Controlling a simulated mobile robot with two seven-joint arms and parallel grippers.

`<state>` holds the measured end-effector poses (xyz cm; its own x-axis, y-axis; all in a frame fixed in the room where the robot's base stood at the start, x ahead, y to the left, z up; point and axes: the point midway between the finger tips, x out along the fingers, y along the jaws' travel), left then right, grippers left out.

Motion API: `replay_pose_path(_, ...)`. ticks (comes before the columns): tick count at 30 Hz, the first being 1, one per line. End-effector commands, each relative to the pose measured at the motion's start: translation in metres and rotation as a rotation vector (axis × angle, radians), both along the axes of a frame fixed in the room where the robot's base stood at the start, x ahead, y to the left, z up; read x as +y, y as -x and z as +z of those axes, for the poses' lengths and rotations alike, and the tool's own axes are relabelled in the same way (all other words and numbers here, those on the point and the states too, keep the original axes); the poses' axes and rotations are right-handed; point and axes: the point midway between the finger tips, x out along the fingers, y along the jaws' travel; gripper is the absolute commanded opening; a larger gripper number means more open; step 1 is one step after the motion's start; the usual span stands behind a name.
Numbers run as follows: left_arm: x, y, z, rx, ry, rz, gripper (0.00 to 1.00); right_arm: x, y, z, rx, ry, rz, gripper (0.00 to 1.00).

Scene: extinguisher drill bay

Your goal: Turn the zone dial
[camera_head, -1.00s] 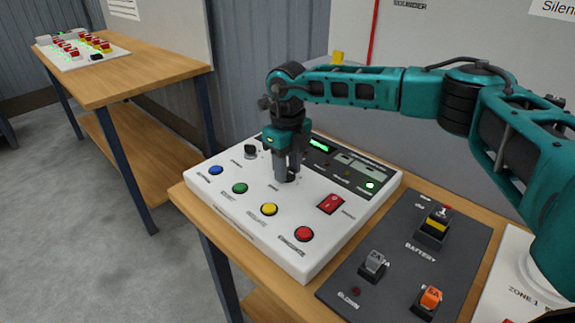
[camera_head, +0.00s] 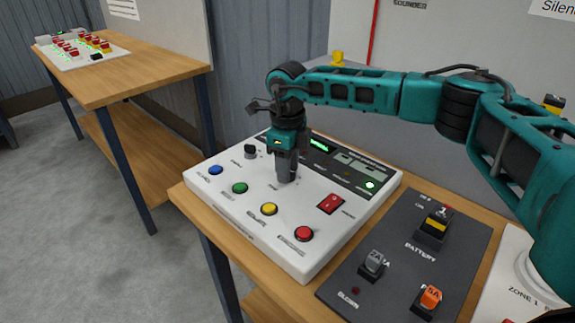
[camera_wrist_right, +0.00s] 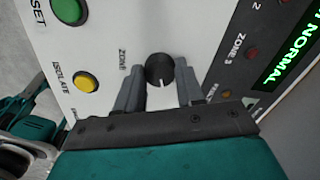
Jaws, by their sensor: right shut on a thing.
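The zone dial is a round black knob (camera_wrist_right: 159,69) with a pale pointer mark, beside the printed word ZONE in the right wrist view. My right gripper (camera_head: 287,178) points down onto the white panel (camera_head: 237,212). In the right wrist view its two grey fingers (camera_wrist_right: 157,76) stand on either side of the knob and are shut on it. In the head view the gripper hides the dial.
Blue (camera_head: 216,170), green (camera_head: 239,188), yellow (camera_head: 269,209) and red (camera_head: 304,234) buttons line the panel's front. A second black knob (camera_head: 250,149) and a red rocker switch (camera_head: 331,203) flank the gripper. A dark battery board (camera_head: 400,285) lies to the right.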

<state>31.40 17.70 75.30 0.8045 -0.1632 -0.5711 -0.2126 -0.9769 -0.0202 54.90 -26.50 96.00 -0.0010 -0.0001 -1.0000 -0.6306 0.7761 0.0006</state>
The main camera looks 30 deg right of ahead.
Motion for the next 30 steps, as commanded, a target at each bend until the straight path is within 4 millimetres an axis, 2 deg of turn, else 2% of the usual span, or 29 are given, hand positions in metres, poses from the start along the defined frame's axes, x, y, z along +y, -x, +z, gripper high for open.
replay_pose_path(9, -0.0001, 0.0, -0.0019, 0.0, 0.0, 0.0, 0.43, 0.0002, -0.0005, 0.0004, -0.002, -0.001, 0.25, 0.07)
replay_pose_path(15, 0.0, -0.0001, -0.0029, 0.0, 0.0, 0.0, 0.43, 0.0003, -0.0008, 0.001, -0.004, -0.001, 0.358, 0.07)
replay_pose_path(30, 0.0, -0.0015, -0.0026, -0.004, 0.0, -0.001, 0.43, 0.0003, -0.001, 0.0016, -0.004, 0.0, 0.44, 0.07)
